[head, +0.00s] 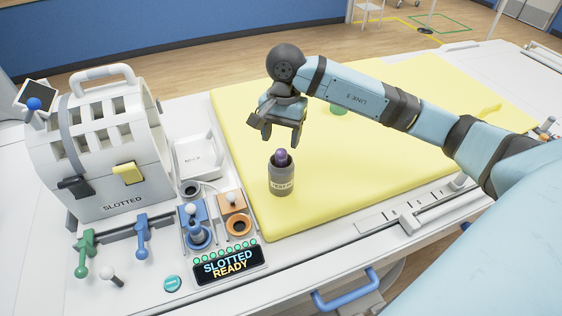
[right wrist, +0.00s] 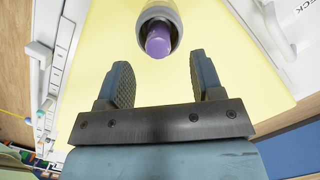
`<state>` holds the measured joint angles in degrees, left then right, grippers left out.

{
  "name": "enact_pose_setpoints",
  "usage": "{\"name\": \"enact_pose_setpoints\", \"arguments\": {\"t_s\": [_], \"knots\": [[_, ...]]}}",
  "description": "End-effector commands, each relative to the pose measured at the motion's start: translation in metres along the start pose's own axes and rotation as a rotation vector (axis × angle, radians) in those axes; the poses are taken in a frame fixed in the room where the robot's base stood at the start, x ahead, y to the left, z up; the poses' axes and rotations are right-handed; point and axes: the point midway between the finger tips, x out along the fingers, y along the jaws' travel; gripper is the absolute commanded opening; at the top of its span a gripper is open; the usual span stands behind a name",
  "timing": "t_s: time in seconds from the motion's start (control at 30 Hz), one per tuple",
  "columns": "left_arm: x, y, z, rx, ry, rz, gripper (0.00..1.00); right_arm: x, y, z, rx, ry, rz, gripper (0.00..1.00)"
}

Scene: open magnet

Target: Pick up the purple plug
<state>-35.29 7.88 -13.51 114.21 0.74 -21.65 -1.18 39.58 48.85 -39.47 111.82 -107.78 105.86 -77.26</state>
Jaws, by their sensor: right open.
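The purple plug (head: 282,157) stands in a grey cylindrical holder (head: 281,180) on the yellow mat. In the right wrist view the plug (right wrist: 158,40) shows at the top centre, inside the round mouth of the holder (right wrist: 172,12). My right gripper (head: 283,138) is above the plug in the head view, fingers pointing down. In the right wrist view the right gripper (right wrist: 163,85) is open and empty, and the plug shows beyond the gap between its fingers. The plug's lower part is hidden in the holder. My left gripper is not in view.
A white slotted machine (head: 110,150) with a yellow lever stands at the left. A display reading SLOTTED READY (head: 229,265) and blue and orange sockets (head: 238,222) lie left of the yellow mat (head: 400,160). A green object (head: 338,110) is partly hidden behind my right arm.

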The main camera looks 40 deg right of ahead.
Motion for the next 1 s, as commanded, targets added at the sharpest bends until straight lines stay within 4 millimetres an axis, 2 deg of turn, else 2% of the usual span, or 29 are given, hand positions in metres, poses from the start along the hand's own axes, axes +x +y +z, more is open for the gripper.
{"name": "enact_pose_setpoints", "arguments": {"t_s": [0.3,0.43,0.63,0.87,1.0], "knots": [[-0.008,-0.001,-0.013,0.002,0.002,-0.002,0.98,0.042,0.003,0.000,0.001,-0.003,0.003,0.61],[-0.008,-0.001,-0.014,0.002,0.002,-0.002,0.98,0.049,0.003,-0.001,0.002,-0.002,0.001,0.61],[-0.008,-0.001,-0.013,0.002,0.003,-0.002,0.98,0.050,0.003,-0.001,0.002,-0.001,0.000,0.61],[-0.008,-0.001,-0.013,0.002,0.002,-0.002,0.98,0.050,0.003,-0.001,0.001,-0.001,0.000,0.08],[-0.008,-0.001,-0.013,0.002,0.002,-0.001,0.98,0.049,0.003,-0.001,0.001,-0.001,0.000,0.06]]}}
